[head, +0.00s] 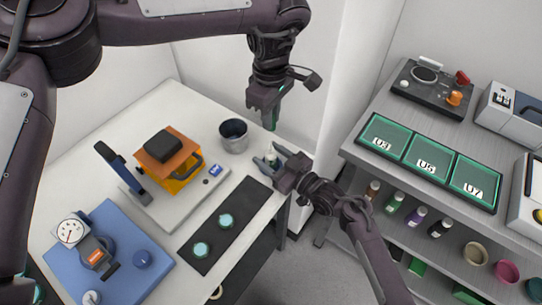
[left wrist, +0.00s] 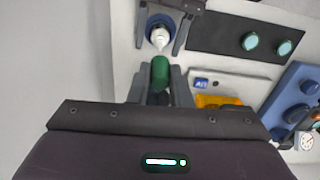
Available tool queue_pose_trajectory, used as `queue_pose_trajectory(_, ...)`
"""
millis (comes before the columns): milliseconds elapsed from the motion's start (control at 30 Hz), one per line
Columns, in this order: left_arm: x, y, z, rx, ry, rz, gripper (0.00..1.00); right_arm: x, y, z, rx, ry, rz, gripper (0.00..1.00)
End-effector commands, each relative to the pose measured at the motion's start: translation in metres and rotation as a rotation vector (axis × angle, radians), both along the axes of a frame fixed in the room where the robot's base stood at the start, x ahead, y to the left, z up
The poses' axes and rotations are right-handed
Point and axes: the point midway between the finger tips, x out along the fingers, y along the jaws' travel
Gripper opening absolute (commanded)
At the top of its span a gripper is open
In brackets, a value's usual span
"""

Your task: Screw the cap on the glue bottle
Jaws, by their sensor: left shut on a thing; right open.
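My left gripper (head: 269,112) points down near the table's right edge. It is shut on the green cap (left wrist: 160,72), which shows between its fingers in the left wrist view. The glue bottle (head: 271,153) stands below it on the table. In the left wrist view its white pointed nozzle (left wrist: 160,38) shows with a blue body around it, apart from the cap. My right gripper (head: 268,160) is open, with its fingers on either side of the bottle. I cannot tell whether they touch it.
A metal cup (head: 234,135) stands left of the bottle. A dark mat (head: 204,262) with teal discs, an orange-topped instrument (head: 168,148) and a blue plate (head: 127,280) with a dial gauge fill the table. A grey shelf (head: 345,147) with trays and bottles stands at right.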

Motion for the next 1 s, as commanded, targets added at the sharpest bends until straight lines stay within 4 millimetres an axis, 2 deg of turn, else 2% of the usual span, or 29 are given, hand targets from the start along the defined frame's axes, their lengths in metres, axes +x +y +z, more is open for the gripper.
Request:
queue_pose_trajectory(67,0.000,0.000,0.000,0.000,0.000,0.000,0.00,0.000,0.000,0.000,0.000,0.000,0.000,0.48)
queue_pose_trajectory(433,0.000,0.000,0.000,0.000,0.000,0.000,0.00,0.000,0.000,0.000,0.000,0.000,0.000,0.00)
queue_pose_trajectory(667,0.000,0.000,-0.005,0.001,0.002,0.000,0.00,0.000,-0.001,0.000,0.000,0.000,-0.001,0.00)
queue_pose_trajectory(1000,-0.001,0.000,-0.048,-0.001,0.001,0.000,0.00,0.000,-0.001,0.000,0.000,0.000,0.000,0.00)
